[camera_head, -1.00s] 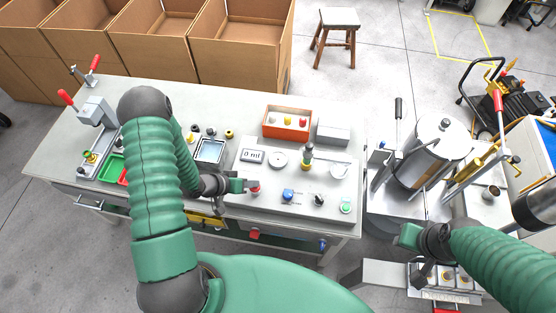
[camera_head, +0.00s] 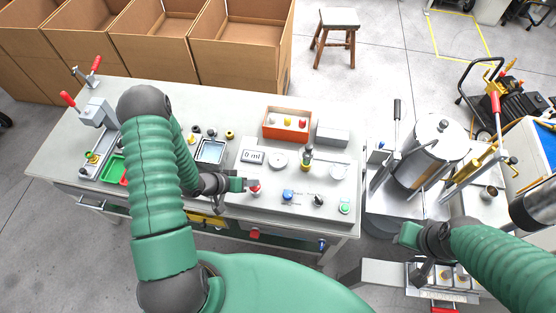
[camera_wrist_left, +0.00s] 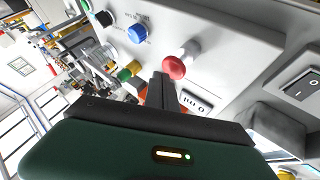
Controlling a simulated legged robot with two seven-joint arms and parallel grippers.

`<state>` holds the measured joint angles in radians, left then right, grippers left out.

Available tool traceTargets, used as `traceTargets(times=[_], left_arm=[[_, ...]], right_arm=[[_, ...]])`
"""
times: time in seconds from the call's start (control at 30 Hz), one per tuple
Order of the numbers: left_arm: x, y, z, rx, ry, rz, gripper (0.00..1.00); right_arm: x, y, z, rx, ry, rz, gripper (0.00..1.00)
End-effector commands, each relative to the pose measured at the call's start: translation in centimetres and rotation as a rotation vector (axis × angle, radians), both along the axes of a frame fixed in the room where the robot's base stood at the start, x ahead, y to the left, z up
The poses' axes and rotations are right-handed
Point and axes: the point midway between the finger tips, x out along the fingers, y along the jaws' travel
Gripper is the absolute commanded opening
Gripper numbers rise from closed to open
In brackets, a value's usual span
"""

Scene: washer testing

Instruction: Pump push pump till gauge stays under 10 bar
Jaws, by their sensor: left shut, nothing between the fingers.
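A light grey test panel (camera_head: 235,208) lies on the workbench. It carries a red push knob (camera_head: 255,191), a blue knob (camera_head: 288,194), a black knob (camera_head: 318,201), a green button (camera_head: 344,207) and a display (camera_head: 252,157) reading 0 ml. A pale round disc (camera_head: 278,158) sits beside the display; no reading shows on it. My left gripper (camera_head: 241,185) is shut and empty, just left of the red knob. In the left wrist view the red knob (camera_wrist_left: 174,67) stands close beyond the fingertips (camera_wrist_left: 162,78); contact cannot be told. My right gripper (camera_head: 407,234) is at the right, its fingers unclear.
An orange bin (camera_head: 287,134) and a grey box (camera_head: 333,134) stand behind the panel. A red-handled press (camera_head: 96,108) is at the bench's left. A metal cylinder rig (camera_head: 428,155) stands to the right. Cardboard boxes (camera_head: 240,60) line the back.

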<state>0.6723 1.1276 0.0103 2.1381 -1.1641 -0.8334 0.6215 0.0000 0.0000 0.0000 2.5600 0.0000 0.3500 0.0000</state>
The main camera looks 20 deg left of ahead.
Motion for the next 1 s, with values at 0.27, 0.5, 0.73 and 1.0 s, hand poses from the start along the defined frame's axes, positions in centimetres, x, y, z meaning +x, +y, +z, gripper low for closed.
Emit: traceTargets(times=[0.27,0.5,0.73,1.0], left_arm=[[0.0,0.0,3.3,0.001,-0.002,0.0,0.0],[0.0,0.0,6.0,0.0,-0.001,0.001,0.0],[0.1,0.0,6.0,0.0,-0.001,0.001,0.0],[0.0,0.0,6.0,0.0,-0.001,0.001,0.0]], right_arm=[[0.0,0.0,3.0,0.0,0.0,0.0,0.34],[0.0,0.0,5.6,0.0,0.0,0.0,0.34],[0.0,0.0,5.5,0.0,0.0,0.0,0.34],[0.0,0.0,5.5,0.0,0.0,0.0,0.34]])
